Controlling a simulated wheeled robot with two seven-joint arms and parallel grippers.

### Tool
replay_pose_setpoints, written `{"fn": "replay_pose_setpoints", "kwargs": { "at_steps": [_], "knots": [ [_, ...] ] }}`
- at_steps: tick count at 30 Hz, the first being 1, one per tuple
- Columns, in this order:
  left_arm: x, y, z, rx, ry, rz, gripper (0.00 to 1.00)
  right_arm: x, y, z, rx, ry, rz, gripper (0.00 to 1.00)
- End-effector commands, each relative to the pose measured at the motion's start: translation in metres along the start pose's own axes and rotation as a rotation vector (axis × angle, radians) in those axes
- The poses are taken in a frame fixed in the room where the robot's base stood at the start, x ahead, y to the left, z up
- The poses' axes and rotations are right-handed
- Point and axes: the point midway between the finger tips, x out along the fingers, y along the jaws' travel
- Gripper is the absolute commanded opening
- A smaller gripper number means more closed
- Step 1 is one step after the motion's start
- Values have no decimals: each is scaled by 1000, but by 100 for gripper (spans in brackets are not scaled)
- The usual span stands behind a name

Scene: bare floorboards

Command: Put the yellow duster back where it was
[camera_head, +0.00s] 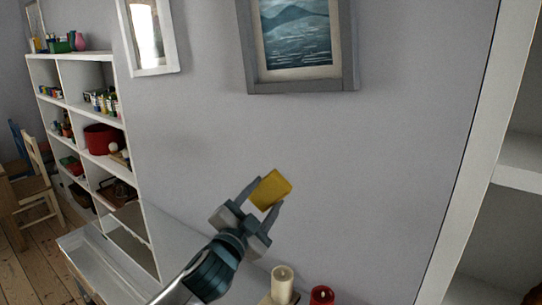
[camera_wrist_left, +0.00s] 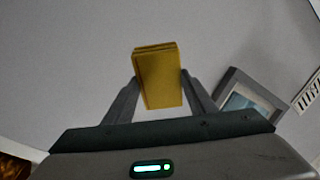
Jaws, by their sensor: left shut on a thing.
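The yellow duster (camera_head: 270,190) is a small folded block held up in front of the grey wall. My left gripper (camera_head: 262,194) is shut on it, with one finger on each side. In the left wrist view the duster (camera_wrist_left: 158,80) sits between the two fingertips of the left gripper (camera_wrist_left: 160,88), apart from the wall behind as far as I can tell. My right gripper is in neither view.
A cream candle (camera_head: 282,284) and a red candle (camera_head: 321,298) stand below the gripper at the bottom edge. A framed seascape (camera_head: 298,40) hangs above. A white shelf unit (camera_head: 105,130) with several items stands left. Another white shelf (camera_head: 470,150) borders the right.

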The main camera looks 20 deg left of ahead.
Motion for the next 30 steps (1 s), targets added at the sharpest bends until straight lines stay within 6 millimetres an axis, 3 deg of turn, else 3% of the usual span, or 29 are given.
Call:
{"fn": "replay_pose_setpoints", "kwargs": {
  "at_steps": [1,3,12,19,30],
  "knots": [
    [-12,19,19,-1,-14,-3,33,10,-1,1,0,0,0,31],
    [-28,36,36,0,-26,-16,33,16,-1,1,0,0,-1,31],
    [-100,98,96,9,-74,-68,33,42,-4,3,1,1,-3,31],
    [-135,121,116,13,-89,-89,33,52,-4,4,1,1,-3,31],
    [-144,124,119,14,-90,-96,33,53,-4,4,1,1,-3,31]
  ]
}}
